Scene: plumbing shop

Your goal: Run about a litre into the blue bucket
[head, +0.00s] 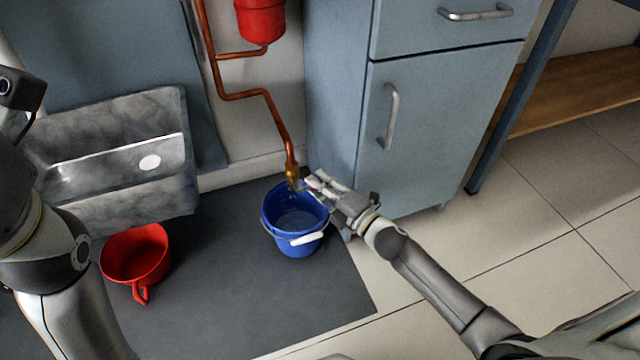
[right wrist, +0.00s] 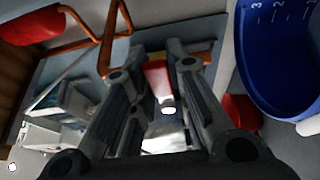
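The blue bucket (head: 283,236) stands upright on the dark mat, its white-gripped handle folded down at the front. A paler patch shows at its bottom; I cannot tell whether it is water. The brass tap (head: 292,173) ends the copper pipe above the bucket's back rim. My right gripper (head: 312,184) is just right of the tap, over the bucket's rim. In the right wrist view its fingers are apart, with a red piece (right wrist: 157,76) between them; I see no clear contact. The bucket (right wrist: 262,72) shows there with scale marks inside. My left arm shows, but its gripper does not.
A red jug (head: 137,257) stands on the mat (head: 225,300) left of the bucket. A grey metal sink (head: 110,115) is behind it. A red vessel (head: 260,20) hangs on the copper pipe (head: 245,95). A blue-grey cabinet (head: 435,130) stands close behind my right gripper.

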